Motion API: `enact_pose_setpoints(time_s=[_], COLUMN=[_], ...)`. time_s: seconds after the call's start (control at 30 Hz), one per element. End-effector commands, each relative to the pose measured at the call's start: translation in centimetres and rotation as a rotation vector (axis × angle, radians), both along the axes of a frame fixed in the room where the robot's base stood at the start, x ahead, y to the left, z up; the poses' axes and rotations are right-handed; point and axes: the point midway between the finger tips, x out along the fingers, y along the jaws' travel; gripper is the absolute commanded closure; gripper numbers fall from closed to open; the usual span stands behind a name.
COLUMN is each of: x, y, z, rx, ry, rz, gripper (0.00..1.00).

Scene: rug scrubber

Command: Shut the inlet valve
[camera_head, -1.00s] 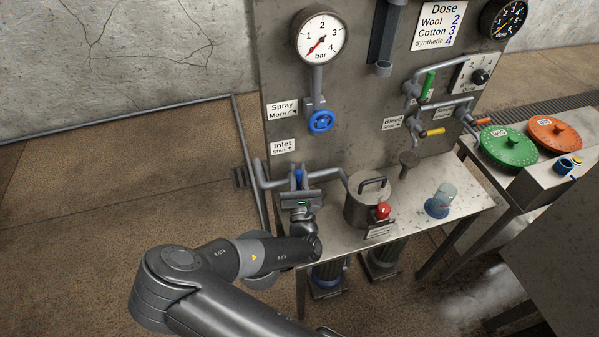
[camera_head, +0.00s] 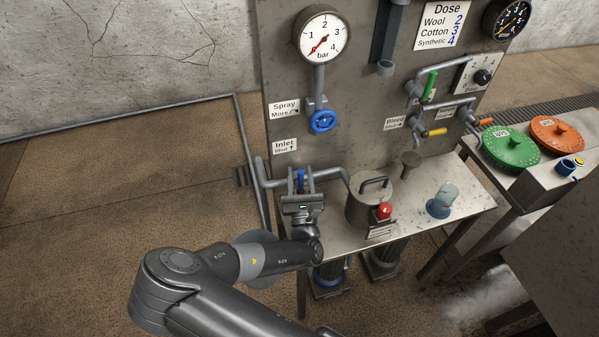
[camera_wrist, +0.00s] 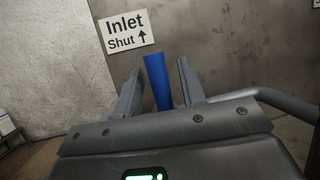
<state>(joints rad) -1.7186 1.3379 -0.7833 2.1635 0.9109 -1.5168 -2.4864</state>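The inlet valve's blue lever (camera_head: 300,180) stands upright on the grey pipe at the panel's lower left. In the wrist view the blue lever (camera_wrist: 158,82) rises between my two fingers, tilted slightly. The lever's base is hidden behind my gripper.
The inlet pipe (camera_head: 327,174) runs right toward a lidded metal pot (camera_head: 370,205) with a red knob (camera_head: 384,210). Above is a blue spray handwheel (camera_head: 323,121) under a pressure gauge (camera_head: 323,36). A clear cup (camera_head: 441,201) stands on the bench. Floor to the left is free.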

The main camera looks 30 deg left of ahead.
Motion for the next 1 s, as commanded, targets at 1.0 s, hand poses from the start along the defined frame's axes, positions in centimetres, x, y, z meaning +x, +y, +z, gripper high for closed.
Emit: enact_pose_setpoints(time_s=[1.0], x=[-7.8], y=[-5.2], z=[-4.0], rx=[-0.002], ry=[0.000], rz=[0.001], gripper=[0.63])
